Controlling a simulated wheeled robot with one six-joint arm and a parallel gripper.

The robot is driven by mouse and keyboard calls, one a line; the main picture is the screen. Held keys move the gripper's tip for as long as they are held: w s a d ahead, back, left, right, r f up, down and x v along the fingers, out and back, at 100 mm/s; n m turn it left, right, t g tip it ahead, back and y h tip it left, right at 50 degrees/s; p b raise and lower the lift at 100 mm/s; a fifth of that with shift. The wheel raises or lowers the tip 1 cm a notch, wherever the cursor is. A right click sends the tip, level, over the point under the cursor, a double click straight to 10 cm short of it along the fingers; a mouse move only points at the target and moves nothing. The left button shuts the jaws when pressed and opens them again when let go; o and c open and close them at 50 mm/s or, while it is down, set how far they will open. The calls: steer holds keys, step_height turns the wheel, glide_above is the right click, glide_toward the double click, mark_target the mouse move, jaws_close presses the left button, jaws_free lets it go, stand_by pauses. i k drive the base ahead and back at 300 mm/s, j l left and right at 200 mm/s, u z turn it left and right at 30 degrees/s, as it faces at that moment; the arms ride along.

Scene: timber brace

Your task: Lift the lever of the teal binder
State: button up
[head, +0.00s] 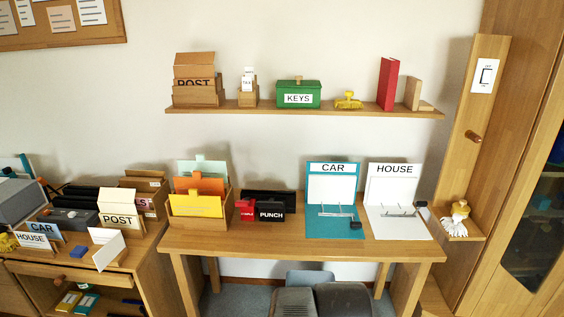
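The teal binder (314,225) is on the right half of the wooden table, with a white CAR label and a white sheet on its upper part. Metal rings (335,211) stand on its lower part. A dark-tipped lever (355,225) is at the right of the rings, low near the binder's right edge; its exact angle is too small to tell. My gripper is not in view, and nothing is seen touching the binder.
A white HOUSE binder (394,184) stands close on the right, with its own dark-tipped lever (421,204). Left are a black PUNCH (270,216), a red box (246,210) and a wooden file box (199,222). A shelf (300,112) hangs above. The table's front is clear.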

mark_target(354, 224)
steer(key=i+l, duration=0.2)
steer(key=i, duration=0.35)
steer(key=i+l, duration=0.2)
steer(key=i, duration=0.3)
steer(key=z, duration=0.05)
